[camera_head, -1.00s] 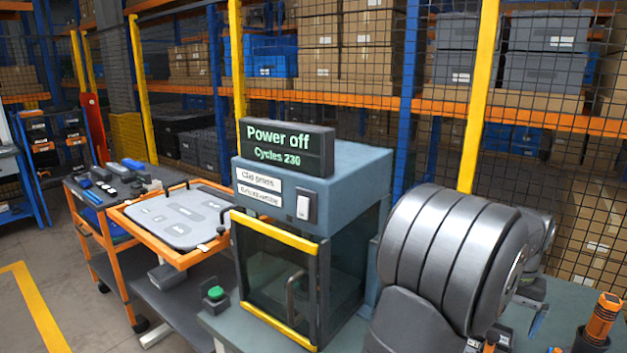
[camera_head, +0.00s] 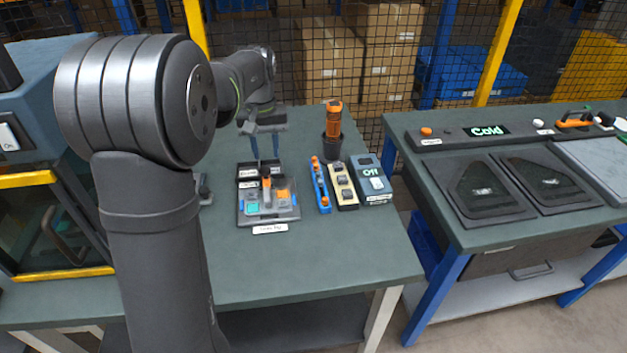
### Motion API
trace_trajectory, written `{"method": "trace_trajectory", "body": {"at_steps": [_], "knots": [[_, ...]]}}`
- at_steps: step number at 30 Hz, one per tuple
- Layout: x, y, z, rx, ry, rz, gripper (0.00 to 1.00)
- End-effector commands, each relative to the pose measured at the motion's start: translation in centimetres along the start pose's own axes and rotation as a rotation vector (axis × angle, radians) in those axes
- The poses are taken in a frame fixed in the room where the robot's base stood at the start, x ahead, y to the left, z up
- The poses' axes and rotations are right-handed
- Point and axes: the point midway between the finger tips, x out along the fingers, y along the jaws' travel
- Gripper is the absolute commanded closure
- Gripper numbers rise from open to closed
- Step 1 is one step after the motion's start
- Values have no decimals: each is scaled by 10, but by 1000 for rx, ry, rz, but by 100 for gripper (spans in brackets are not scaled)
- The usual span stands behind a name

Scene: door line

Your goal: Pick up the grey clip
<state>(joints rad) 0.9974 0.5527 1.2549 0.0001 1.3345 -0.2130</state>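The small grey pieces (camera_head: 343,181) in a beige rack (camera_head: 348,204) on the green bench look like the grey clips; they are too small to be sure. My gripper (camera_head: 265,158) is at the back of the bench, left of the rack, pointing down with its two blue fingers apart. I see nothing between them. The fingers are behind a grey tray (camera_head: 285,214), which holds a black-and-orange tool, a teal piece and an orange piece. Whether the fingertips touch anything is unclear.
A blue rack with orange ends (camera_head: 320,186) and a grey-blue box reading "Off" (camera_head: 372,181) flank the beige rack. An orange-handled tool (camera_head: 334,118) stands in a dark cup behind. The bench front (camera_head: 300,262) is clear. A second bench with a "Cold" display (camera_head: 487,131) is right.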

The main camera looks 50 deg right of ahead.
Motion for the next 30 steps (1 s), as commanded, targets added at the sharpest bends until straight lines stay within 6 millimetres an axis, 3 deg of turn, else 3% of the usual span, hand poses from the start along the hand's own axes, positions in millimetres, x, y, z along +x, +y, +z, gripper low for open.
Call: {"method": "trace_trajectory", "body": {"at_steps": [6, 9, 12, 17, 30], "knots": [[-14, 81, -32, 9, 1, 0, 67], [-20, 113, -40, 6, 2, 1, 67], [-24, 133, -44, 3, 1, 1, 67], [-11, 140, -44, 1, -3, -1, 67], [80, 140, -43, 1, -3, -1, 67]]}}
